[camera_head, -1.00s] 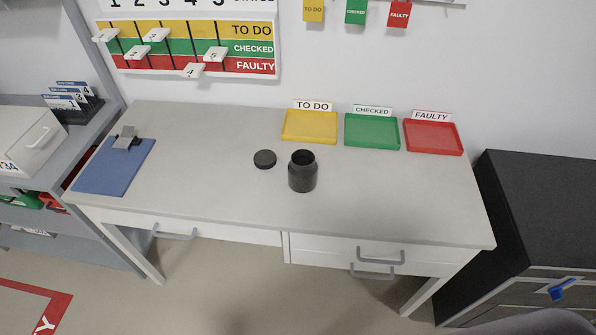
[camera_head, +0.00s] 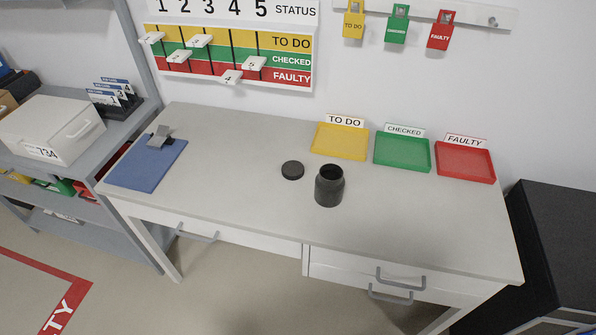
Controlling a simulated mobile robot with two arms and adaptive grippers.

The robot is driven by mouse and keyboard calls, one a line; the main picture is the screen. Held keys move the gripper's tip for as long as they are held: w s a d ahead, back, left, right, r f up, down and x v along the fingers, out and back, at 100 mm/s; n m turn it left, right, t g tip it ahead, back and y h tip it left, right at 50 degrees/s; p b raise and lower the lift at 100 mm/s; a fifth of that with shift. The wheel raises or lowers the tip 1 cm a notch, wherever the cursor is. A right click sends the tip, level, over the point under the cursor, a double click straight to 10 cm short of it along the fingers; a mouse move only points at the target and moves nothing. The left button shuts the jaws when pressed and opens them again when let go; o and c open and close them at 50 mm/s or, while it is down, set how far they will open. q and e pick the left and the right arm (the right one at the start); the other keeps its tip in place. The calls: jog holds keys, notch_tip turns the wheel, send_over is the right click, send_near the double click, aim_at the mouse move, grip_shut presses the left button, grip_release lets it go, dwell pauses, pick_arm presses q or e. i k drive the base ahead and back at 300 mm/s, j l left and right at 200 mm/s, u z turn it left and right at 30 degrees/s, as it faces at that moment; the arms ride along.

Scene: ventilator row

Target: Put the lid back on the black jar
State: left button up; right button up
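The black jar (camera_head: 329,187) stands upright and open on the grey desk (camera_head: 232,190), right of the desk's middle. Its dark round mouth faces up. The black lid (camera_head: 293,170) lies flat on the desk just behind and to the left of the jar, apart from it. Neither of my grippers shows in the head view.
Yellow (camera_head: 340,142), green (camera_head: 402,152) and red (camera_head: 465,161) trays line the desk's back right. A blue clipboard (camera_head: 147,168) lies at the left end. A shelf with a grey box (camera_head: 52,130) adjoins left; a black cabinet (camera_head: 560,230) stands right. The desk around jar and lid is clear.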

aim_at(330, 185)
jog(key=i+j+z, duration=0.2)
jog(key=j, duration=0.4)
jog(key=i+j+z, duration=0.2)
jog(key=j, duration=0.4)
jog(key=j+z, duration=0.2)
jog(key=j, duration=0.4)
